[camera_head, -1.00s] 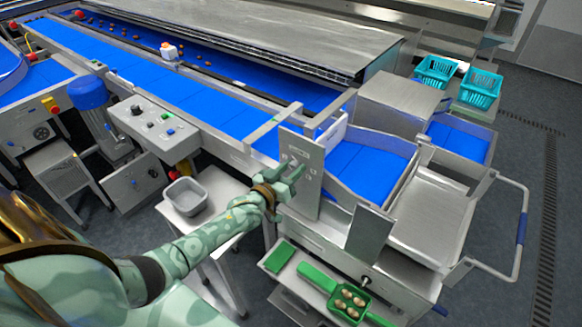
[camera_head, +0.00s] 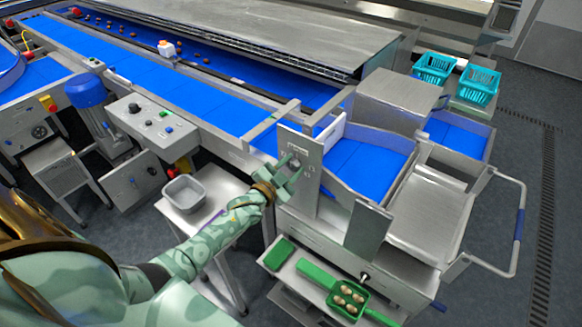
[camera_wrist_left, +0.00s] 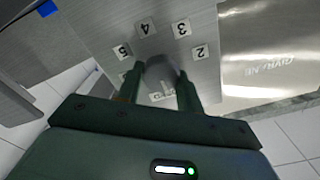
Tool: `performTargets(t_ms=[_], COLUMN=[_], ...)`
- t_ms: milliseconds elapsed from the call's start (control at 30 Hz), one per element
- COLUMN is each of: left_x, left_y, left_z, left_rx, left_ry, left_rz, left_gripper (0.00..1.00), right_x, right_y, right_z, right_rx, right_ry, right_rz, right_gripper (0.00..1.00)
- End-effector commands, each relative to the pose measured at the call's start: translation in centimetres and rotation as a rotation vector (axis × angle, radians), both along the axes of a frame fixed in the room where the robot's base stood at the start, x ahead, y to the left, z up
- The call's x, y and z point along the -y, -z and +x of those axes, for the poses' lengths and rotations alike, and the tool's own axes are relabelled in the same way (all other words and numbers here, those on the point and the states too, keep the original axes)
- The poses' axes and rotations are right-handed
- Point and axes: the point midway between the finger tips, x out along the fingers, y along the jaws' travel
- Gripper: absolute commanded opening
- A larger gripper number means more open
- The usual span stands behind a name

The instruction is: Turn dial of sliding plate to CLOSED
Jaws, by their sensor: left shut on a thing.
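The sliding plate (camera_head: 297,146) is an upright grey metal panel at the end of the blue conveyor. It also shows in the left wrist view (camera_wrist_left: 110,22), with number labels such as 2, 3, 4 and 5 around the dial. The dial (camera_wrist_left: 160,70) is a dark grey knob; its pointer and a CLOSED mark cannot be made out. My left gripper (camera_head: 288,172) is at the plate's face, and its two fingers (camera_wrist_left: 162,88) are shut on the dial from both sides. My right gripper is not in view.
A grey bin (camera_head: 184,193) stands on a small table left of my left arm. A green scoop (camera_head: 349,297) holding several dates lies on a low shelf at the front. Teal baskets (camera_head: 433,68) stand at the back right. The plate's metal housing is close around the gripper.

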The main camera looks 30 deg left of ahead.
Motion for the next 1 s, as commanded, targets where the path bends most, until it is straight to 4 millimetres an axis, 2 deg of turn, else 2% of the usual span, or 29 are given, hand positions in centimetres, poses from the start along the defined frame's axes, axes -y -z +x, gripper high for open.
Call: performTargets(t_ms=[667, 700, 767, 1000], left_x=[0.06, 0.06, 0.06, 0.03], left_y=[0.45, 0.43, 0.38, 0.18], left_z=[-0.17, -0.17, -0.15, -0.08], left_rx=[-0.005, -0.005, -0.004, 0.001], left_ry=[0.001, 0.001, 0.000, 0.000], left_rz=[0.063, 0.063, 0.061, 0.060], left_gripper=[0.14, 0.45, 0.58, 0.58], right_x=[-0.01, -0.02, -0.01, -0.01], right_y=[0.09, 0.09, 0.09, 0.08], right_z=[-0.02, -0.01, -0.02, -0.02], right_rx=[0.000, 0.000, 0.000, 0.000], right_ry=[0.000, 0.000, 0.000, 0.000], right_rz=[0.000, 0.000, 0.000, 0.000], right_gripper=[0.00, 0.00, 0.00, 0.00])
